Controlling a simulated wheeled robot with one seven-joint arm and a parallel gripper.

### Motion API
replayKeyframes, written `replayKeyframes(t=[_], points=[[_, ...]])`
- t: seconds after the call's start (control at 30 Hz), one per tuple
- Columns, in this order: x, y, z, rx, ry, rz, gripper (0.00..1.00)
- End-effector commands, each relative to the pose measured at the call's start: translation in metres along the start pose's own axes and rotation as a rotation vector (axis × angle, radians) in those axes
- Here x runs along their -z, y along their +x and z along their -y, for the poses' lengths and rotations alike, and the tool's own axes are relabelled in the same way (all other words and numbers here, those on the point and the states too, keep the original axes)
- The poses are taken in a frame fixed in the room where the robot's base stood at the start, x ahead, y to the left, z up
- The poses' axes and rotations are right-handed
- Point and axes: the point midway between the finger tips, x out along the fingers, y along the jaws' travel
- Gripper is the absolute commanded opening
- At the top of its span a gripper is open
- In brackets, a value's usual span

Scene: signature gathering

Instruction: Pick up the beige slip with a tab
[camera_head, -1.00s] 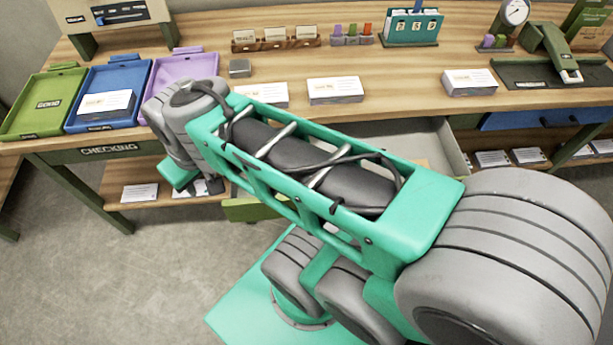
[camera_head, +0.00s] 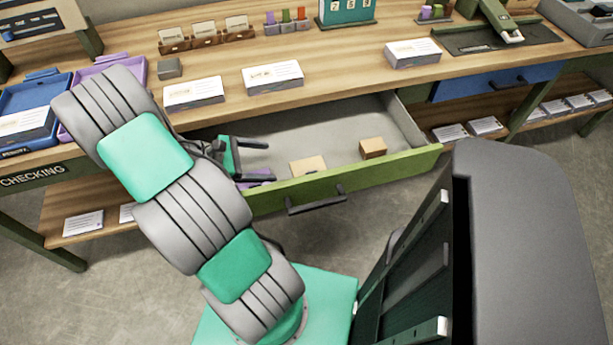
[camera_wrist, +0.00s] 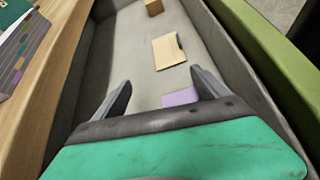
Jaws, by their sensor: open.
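The beige slip with a tab (camera_wrist: 168,51) lies flat on the floor of the open drawer, and it also shows in the head view (camera_head: 308,166). It looks like a flat beige rectangle with a dark notch at one edge. My gripper (camera_wrist: 158,88) is open and empty inside the drawer's left part, short of the slip and not touching it. In the head view my gripper (camera_head: 268,161) points right toward the slip.
The drawer's green front (camera_head: 400,167) and grey side walls bound the space. A small brown block (camera_head: 372,147) lies beyond the slip in the drawer. Paper stacks (camera_head: 272,77) stand on the wooden counter (camera_head: 330,62) above.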

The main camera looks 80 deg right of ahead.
Motion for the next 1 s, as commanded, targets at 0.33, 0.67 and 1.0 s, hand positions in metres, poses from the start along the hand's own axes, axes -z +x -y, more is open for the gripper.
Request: replayKeyframes(t=[0.33,0.67,1.0], points=[[-0.018,0.07,0.013,0.058,-0.156,0.17,0.85],[-0.032,0.118,0.018,0.057,-0.154,0.168,0.85],[-0.033,0.12,0.018,0.054,-0.154,0.167,0.76]])
